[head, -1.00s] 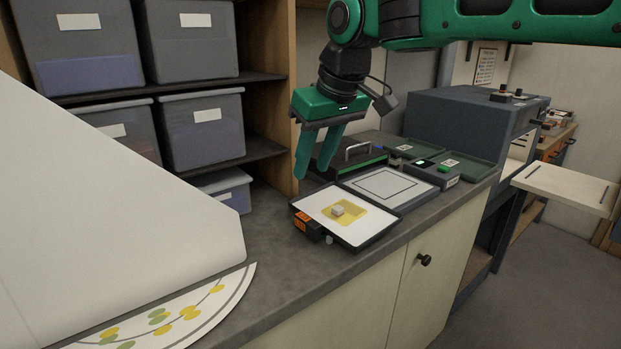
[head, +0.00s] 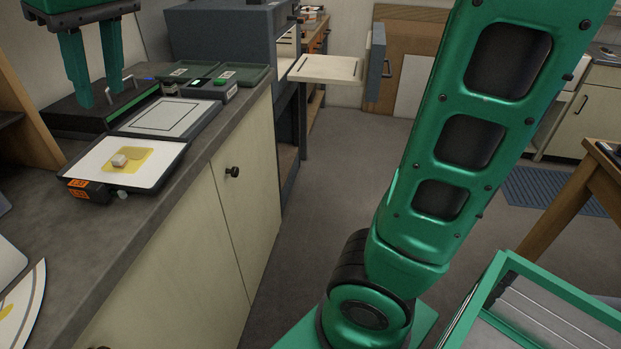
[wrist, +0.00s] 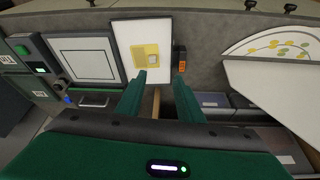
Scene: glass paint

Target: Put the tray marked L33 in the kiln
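Two dark green trays with small pale labels lie at the far end of the counter, a left one (head: 172,75) and a right one (head: 255,77). Their label text is too small to read, so I cannot tell which is L33. The blue-grey box that looks like the kiln (head: 215,38) stands just past them, with a pale shelf (head: 325,69) sticking out at its right. My gripper (head: 98,98) is open and empty, fingers down above the counter's back left side, apart from the trays. Its spread fingers also show in the wrist view (wrist: 160,76).
My arm covers the middle right. Open floor (head: 330,160) lies right of the counter.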

